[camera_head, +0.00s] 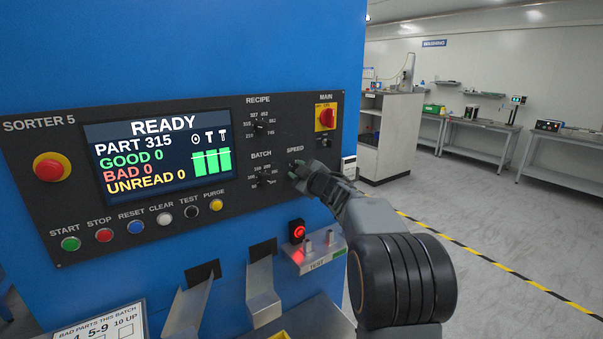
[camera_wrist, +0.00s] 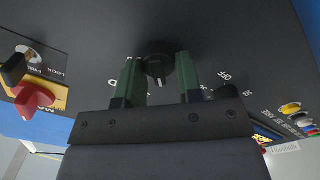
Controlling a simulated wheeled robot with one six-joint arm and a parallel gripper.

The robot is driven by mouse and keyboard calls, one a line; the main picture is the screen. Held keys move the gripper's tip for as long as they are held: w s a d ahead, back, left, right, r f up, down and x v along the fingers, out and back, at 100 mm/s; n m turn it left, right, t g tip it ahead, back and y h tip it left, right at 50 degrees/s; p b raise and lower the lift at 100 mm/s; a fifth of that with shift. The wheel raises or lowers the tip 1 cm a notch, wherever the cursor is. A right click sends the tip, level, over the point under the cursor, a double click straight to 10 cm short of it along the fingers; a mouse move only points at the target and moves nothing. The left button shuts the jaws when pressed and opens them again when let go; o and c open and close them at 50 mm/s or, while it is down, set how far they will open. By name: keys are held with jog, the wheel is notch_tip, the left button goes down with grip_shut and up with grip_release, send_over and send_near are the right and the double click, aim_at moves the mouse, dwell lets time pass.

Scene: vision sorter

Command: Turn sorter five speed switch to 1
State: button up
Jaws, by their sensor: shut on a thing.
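The Sorter 5 panel (camera_head: 75,135) is dark, on a blue machine. Its SPEED label sits right of the screen, above my gripper (camera_head: 298,172), which covers most of the speed switch in the head view. In the wrist view, the speed switch (camera_wrist: 158,72) is a round black knob with a white pointer line toward the bottom of the picture. My gripper (camera_wrist: 159,60) has its green fingers on either side of the knob, shut on it. OFF is printed right of the knob; other marks on its left are partly hidden by a finger and unreadable.
The batch dial (camera_head: 264,179) is close left of my gripper, the recipe dial (camera_head: 259,127) above it. The red main switch (camera_head: 326,116) is at upper right, also in the wrist view (camera_wrist: 36,98). A test shelf (camera_head: 318,256) juts out below.

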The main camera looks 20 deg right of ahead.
dwell(0.3)
jog(key=o, duration=0.8)
jog(key=shift+o, duration=0.2)
jog(key=s+d+b, duration=0.2)
jog(key=s, duration=1.1)
jog(key=shift+s+d, duration=0.3)
